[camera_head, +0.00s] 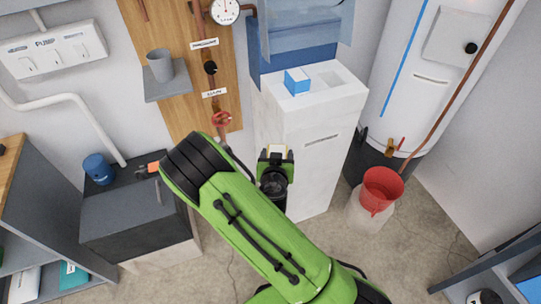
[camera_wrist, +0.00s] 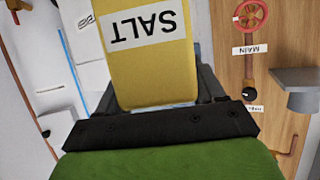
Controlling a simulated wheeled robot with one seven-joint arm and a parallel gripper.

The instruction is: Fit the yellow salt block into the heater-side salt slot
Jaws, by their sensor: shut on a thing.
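The yellow salt block (camera_wrist: 147,75) fills the upper middle of the wrist view, its SALT label upside down. My gripper (camera_wrist: 155,108) is shut on it. In the head view, my gripper (camera_head: 276,157) is in front of the white cabinet, and only a small pale yellow end of the block (camera_head: 277,149) shows. The cabinet (camera_head: 298,104) has a recess (camera_head: 329,79) in its top on the heater side, which looks empty. A blue block with a white side (camera_head: 296,81) sits left of it. My gripper is below and left of the recess, apart from it.
A raised blue lid (camera_head: 300,35) stands behind the cabinet top. The white heater tank (camera_head: 430,80) is close on the right, with a red bucket (camera_head: 381,189) below. A red valve (camera_head: 221,119) and grey shelf (camera_head: 167,84) project from the wooden panel on the left.

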